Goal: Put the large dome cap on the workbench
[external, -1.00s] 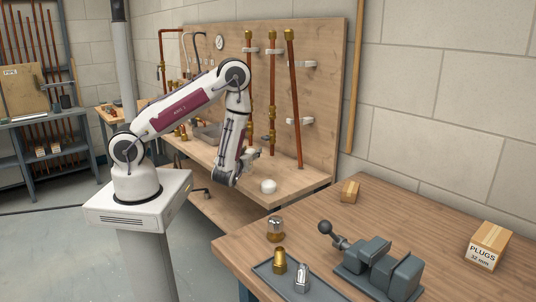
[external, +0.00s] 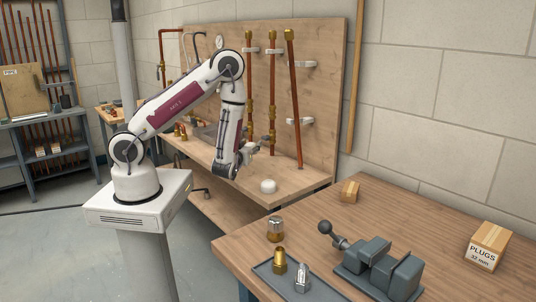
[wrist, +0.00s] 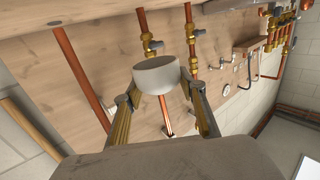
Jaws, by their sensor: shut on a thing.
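My gripper (wrist: 161,90) is shut on a pale, rounded dome cap (wrist: 157,74), one fingertip on each side of it. In the external view, my gripper (external: 257,148) is in the air above the shelf in front of the wooden pipe board. The held cap is small and partly hidden there. A second white, rounded piece (external: 268,186) sits on that shelf, below and right of the gripper. I cannot tell the size of either piece surely. The brown workbench (external: 425,217) stands at the front right, away from the gripper.
Copper pipes (external: 295,105) stand against the pipe board. The bench's middle is clear.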

